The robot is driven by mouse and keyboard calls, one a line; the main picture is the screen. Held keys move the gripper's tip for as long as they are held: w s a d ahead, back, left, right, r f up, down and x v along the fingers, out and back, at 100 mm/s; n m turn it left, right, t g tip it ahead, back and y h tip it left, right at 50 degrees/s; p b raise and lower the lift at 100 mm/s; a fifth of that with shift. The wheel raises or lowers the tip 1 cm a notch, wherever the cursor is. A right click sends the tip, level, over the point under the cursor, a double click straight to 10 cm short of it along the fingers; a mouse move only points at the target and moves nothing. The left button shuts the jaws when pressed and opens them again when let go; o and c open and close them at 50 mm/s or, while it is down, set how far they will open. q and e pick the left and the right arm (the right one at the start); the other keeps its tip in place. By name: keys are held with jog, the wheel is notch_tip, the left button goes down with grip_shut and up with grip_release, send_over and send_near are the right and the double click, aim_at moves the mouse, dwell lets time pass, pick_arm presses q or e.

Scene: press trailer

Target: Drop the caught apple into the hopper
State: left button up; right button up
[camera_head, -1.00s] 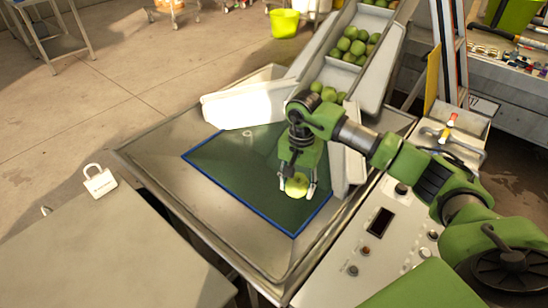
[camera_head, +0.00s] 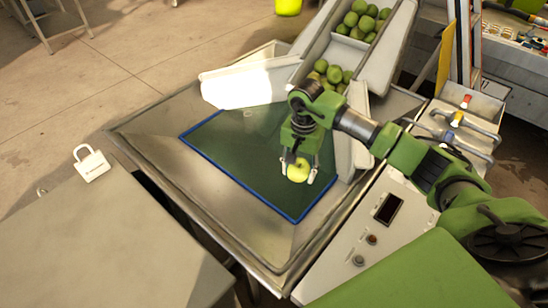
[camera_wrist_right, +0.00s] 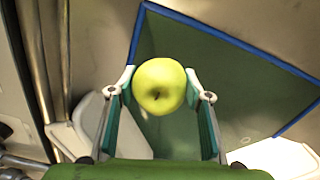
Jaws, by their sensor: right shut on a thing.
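My right gripper (camera_head: 299,177) is shut on a yellow-green apple (camera_head: 298,172). The right wrist view shows the apple (camera_wrist_right: 160,86) between the two fingertips, its stem end facing the camera. The hopper (camera_head: 180,120) is a wide steel basin with sloping sides and a dark green, blue-edged floor area (camera_head: 235,150). In the head view, the gripper and apple appear over the right part of that green area. The wrist view shows the green area and its blue edge (camera_wrist_right: 225,35) behind the apple; the height gap cannot be told. My left gripper is not in view.
A pale chute (camera_head: 310,45) with several green apples (camera_head: 360,20) slopes to the hopper's back. Pale guards (camera_head: 250,85) flank its mouth. A control panel (camera_head: 385,210) stands at right. A grey table (camera_head: 100,245) with a white padlock (camera_head: 91,163) is at left.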

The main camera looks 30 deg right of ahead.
jog(key=o, duration=1.2)
jog(key=shift+c, duration=0.2)
jog(key=shift+o, duration=0.6)
jog(key=shift+r, duration=0.15)
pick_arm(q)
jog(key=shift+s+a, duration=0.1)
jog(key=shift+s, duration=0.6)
pick_arm(e)
notch_tip(320, 180, up, 12)
jog(key=shift+f, duration=0.1)
